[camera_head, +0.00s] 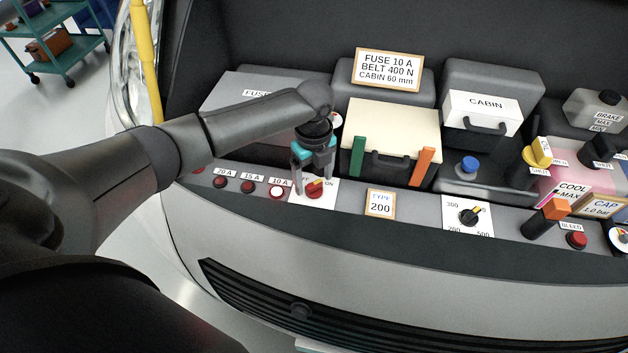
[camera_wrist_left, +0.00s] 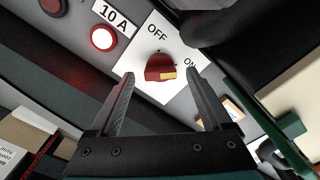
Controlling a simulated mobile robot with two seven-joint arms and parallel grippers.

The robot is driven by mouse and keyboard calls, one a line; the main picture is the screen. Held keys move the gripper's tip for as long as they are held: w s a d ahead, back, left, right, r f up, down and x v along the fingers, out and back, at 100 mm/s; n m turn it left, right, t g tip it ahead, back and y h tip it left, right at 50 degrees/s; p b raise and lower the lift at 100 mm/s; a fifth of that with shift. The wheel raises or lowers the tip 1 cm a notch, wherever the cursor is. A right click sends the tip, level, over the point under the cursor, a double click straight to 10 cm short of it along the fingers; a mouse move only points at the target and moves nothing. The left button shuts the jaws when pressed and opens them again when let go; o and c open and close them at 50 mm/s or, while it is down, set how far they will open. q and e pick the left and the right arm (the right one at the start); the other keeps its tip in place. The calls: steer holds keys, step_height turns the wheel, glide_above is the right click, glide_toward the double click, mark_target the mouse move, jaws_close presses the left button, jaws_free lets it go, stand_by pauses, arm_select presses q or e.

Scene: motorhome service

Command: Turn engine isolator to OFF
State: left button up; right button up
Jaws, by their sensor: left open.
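The engine isolator is a red rotary knob (camera_head: 315,190) with a yellow mark, on a white plate (camera_head: 298,187) at the front ledge of the engine bay. In the left wrist view the knob (camera_wrist_left: 159,68) sits between OFF at upper left and ON at right; its yellow mark is on the right part of its face, towards ON. My left gripper (camera_head: 312,184) is open just above the knob. In the left wrist view its two fingers (camera_wrist_left: 158,82) stand on either side, apart from the knob. My right gripper is not in view.
To the left are several fuse buttons, with the lit 10 A button (camera_head: 277,192) closest. To the right stand a green lever (camera_head: 358,156), an orange lever (camera_head: 422,166), a TYPE 200 card (camera_head: 380,204) and a 200–500 dial (camera_head: 468,217). A yellow prop rod (camera_head: 146,60) rises at left.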

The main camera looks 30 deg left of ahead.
arm_select(q)
steer(key=shift+f, duration=0.5)
jaws_close()
stand_by(0.4)
